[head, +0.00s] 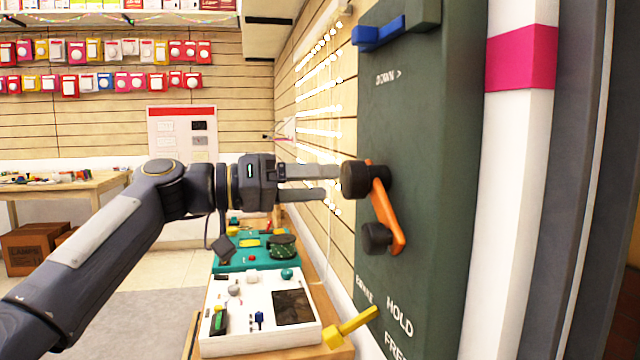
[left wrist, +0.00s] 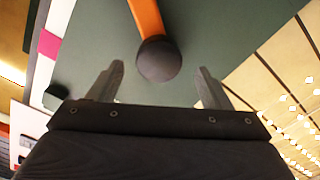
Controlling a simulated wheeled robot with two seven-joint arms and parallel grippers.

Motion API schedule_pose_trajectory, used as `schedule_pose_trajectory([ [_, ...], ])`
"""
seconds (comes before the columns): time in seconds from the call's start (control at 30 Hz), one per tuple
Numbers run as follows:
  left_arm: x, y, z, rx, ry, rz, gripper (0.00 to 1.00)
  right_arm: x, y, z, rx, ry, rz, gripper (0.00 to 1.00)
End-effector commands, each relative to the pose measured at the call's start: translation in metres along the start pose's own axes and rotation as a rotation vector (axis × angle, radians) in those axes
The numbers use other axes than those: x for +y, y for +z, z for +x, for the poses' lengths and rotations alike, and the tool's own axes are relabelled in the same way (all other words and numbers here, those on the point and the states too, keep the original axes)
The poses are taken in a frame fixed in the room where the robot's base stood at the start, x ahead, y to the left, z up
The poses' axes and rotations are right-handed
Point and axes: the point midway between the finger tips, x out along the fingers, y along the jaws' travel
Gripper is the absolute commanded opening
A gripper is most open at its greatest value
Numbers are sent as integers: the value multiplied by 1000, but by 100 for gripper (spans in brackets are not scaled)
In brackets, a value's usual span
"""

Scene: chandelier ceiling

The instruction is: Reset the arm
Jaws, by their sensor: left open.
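A dark green panel (head: 430,180) stands upright at the right. On it is a crank with an orange bar (head: 384,208), an upper dark knob (head: 362,181) and a lower dark knob (head: 378,238). My left gripper (head: 326,183) is open, its fingers pointing at the upper knob from the left. In the left wrist view a round dark knob (left wrist: 158,60) at the end of the orange bar (left wrist: 146,18) appears between the open fingertips (left wrist: 160,70). I cannot tell whether they touch it. My right gripper is not in view.
A blue lever (head: 380,34) is at the panel's top, a yellow handle (head: 350,326) at its lower left. Below my left arm, a bench holds a white board (head: 245,342) and a teal board (head: 225,262) with parts. A table (head: 85,186) stands far left.

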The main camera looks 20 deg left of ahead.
Motion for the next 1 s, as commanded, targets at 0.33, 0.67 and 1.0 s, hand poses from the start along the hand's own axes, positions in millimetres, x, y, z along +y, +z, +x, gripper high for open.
schedule_pose_trajectory([
  [0.33, -1, 10, 0, -19, -23, -16, 72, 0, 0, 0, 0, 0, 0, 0],
  [0.67, -29, 195, -39, -287, -422, -240, 72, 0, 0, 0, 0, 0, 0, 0],
  [1.0, -48, 379, -104, -477, -743, -348, 72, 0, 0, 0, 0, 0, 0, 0],
])
